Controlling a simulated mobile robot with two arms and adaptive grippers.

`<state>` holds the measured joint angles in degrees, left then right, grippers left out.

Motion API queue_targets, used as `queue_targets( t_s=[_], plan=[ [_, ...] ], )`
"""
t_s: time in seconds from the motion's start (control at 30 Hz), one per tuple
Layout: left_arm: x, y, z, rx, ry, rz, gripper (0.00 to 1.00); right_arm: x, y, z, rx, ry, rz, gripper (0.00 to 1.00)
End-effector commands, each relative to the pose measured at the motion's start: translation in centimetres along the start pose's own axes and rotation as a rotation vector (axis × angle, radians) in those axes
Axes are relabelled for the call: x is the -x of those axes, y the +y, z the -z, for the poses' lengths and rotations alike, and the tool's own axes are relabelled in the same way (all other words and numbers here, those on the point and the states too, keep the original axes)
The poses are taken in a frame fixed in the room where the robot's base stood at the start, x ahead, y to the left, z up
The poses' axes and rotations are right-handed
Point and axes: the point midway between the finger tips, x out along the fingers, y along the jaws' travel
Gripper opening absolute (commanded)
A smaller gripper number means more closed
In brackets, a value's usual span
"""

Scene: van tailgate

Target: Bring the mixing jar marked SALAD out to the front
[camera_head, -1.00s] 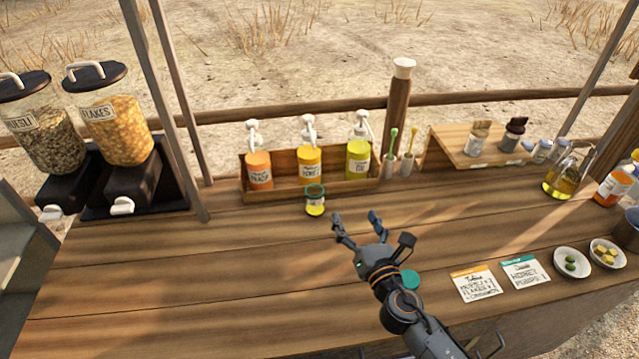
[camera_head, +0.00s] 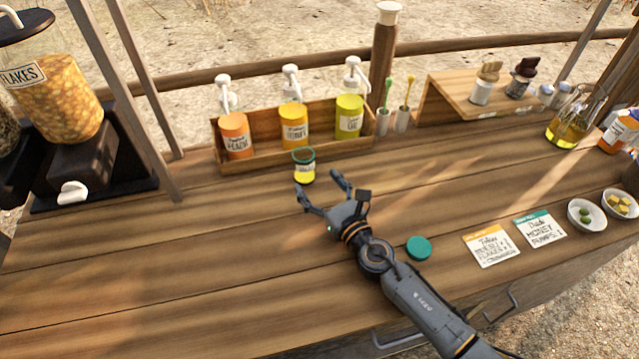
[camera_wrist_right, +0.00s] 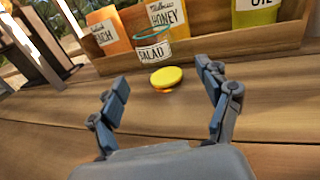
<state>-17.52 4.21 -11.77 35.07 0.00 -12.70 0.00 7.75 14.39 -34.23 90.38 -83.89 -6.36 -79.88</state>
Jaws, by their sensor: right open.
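The mixing jar marked SALAD (camera_head: 304,160) is a small clear jar with a green rim. It stands upright on the counter, just in front of the wooden bottle rack; its label reads SALAD in the right wrist view (camera_wrist_right: 153,52). A yellow disc (camera_wrist_right: 166,78) shows right in front of the jar; I cannot tell whether it touches it. My right gripper (camera_head: 318,183) is open and empty, just in front of the jar, fingers pointing towards it. In the right wrist view the jar and disc lie beyond and between the open fingers (camera_wrist_right: 162,82). My left gripper is not in view.
The wooden rack (camera_head: 264,154) holds pump bottles behind the jar. A teal disc (camera_head: 419,248) lies right of my right forearm. Order cards (camera_head: 491,246) and small bowls (camera_head: 587,215) are at the right. Dispensers (camera_head: 55,100) stand at the left. The counter's left front is clear.

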Motion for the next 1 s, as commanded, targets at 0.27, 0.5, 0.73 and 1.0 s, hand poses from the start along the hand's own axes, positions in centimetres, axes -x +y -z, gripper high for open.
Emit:
queue_targets(
  t_s=[0.27, 0.5, 0.73, 1.0],
  plan=[
    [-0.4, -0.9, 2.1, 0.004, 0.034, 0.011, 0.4, -5.3, 0.0, -0.4, 0.0, -0.002, 0.0, 0.77],
    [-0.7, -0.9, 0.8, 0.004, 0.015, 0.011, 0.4, -7.0, 0.0, -0.4, 0.0, -0.001, 0.001, 0.77],
    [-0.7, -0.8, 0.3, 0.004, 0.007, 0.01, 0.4, -7.2, 0.0, -0.5, 0.0, -0.001, 0.001, 0.77],
    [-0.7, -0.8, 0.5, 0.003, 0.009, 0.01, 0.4, -7.1, 0.0, -0.5, 0.0, -0.001, 0.001, 0.35]
  ],
)
